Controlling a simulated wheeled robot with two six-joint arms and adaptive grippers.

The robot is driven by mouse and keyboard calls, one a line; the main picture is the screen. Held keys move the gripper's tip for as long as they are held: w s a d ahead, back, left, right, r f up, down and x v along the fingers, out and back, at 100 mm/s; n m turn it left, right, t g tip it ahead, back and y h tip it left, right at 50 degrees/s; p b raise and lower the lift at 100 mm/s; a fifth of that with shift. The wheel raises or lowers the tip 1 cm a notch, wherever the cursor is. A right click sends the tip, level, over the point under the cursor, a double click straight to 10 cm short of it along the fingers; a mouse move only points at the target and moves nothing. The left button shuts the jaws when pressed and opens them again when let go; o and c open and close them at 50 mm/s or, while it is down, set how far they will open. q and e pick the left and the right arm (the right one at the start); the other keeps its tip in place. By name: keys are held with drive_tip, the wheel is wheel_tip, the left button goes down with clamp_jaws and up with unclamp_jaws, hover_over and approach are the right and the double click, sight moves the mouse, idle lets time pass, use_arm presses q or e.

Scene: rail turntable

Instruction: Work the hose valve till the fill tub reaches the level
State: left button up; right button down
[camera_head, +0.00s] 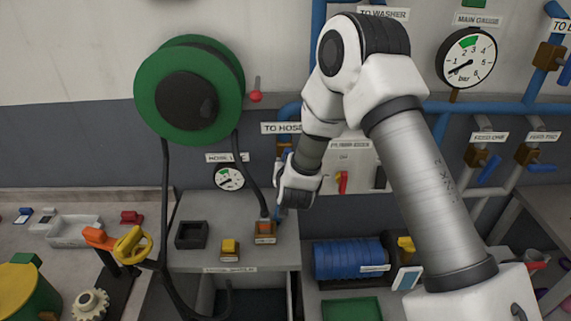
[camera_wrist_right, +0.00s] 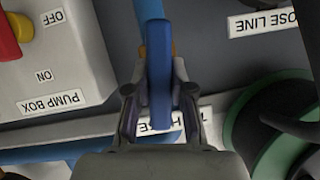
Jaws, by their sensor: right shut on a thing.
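My right gripper (camera_head: 286,190) is at the wall below the TO HOSE label (camera_head: 281,128). In the right wrist view the right gripper (camera_wrist_right: 159,98) is shut on the blue lever (camera_wrist_right: 158,70) of the hose valve, one finger on each side. The lever runs nearly straight up and down in that view. In the head view, my gripper hides most of the valve. A black hose (camera_head: 166,205) hangs from the green reel (camera_head: 222,75). I cannot tell which vessel is the fill tub, or see any water level. My left gripper is out of view.
The pump box (camera_wrist_right: 52,75) with its red and yellow switch is beside the gripper. The main gauge (camera_head: 466,58) and a hose line gauge (camera_head: 229,178) are on the wall. A ledge (camera_head: 205,258) holds small blocks. A blue ribbed drum (camera_head: 345,260) lies lower right.

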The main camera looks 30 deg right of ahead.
drive_tip(key=shift+s+f, duration=0.1)
drive_tip(key=shift+f, duration=0.1)
drive_tip(key=c, duration=1)
unclamp_jaws()
drive_tip(key=shift+w, duration=0.25)
drive_tip(key=v, duration=1.2)
